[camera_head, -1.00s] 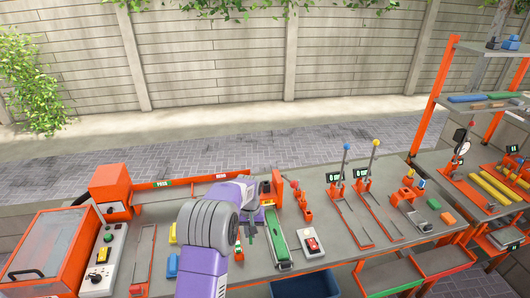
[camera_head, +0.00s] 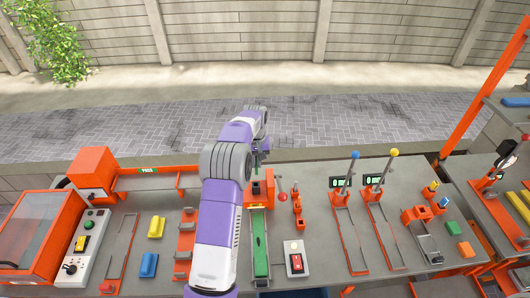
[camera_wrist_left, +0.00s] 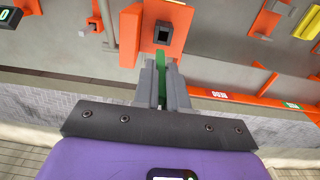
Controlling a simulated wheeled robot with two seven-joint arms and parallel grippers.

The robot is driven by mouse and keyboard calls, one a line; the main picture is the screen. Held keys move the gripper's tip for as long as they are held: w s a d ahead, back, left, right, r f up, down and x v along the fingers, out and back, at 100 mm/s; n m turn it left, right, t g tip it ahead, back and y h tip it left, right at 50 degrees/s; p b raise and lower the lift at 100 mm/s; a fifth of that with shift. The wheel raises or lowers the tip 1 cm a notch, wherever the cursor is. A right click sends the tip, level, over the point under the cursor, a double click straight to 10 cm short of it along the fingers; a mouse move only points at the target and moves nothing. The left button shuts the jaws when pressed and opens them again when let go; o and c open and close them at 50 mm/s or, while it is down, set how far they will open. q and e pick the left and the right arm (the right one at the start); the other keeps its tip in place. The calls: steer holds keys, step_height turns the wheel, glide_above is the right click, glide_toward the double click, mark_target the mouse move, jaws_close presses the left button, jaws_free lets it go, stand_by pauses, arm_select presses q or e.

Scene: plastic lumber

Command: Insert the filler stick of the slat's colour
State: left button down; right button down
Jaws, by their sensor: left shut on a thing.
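My left gripper (camera_wrist_left: 162,88) is shut on a green filler stick (camera_wrist_left: 161,60), which shows between its fingers in the left wrist view. The stick points toward an orange block with a dark square hole (camera_wrist_left: 163,34). The stick's far end is close to the hole; I cannot tell whether it touches. In the head view my left gripper (camera_head: 259,158) is small, above the back of the orange station (camera_head: 260,190), partly behind my arm. The green slat (camera_head: 260,242) lies in a narrow tray in front of that station. My right gripper is not in view.
A yellow block (camera_head: 156,227) and a blue block (camera_head: 148,264) lie left of my arm, beside an orange rack (camera_head: 185,243). A red lever (camera_head: 282,196) and a red-button box (camera_head: 295,259) stand right of the slat. Measuring slides stand further right.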

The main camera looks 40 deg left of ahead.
arm_select(q)
steer(key=shift+s+r, duration=0.2)
steer(key=shift+s, duration=0.35)
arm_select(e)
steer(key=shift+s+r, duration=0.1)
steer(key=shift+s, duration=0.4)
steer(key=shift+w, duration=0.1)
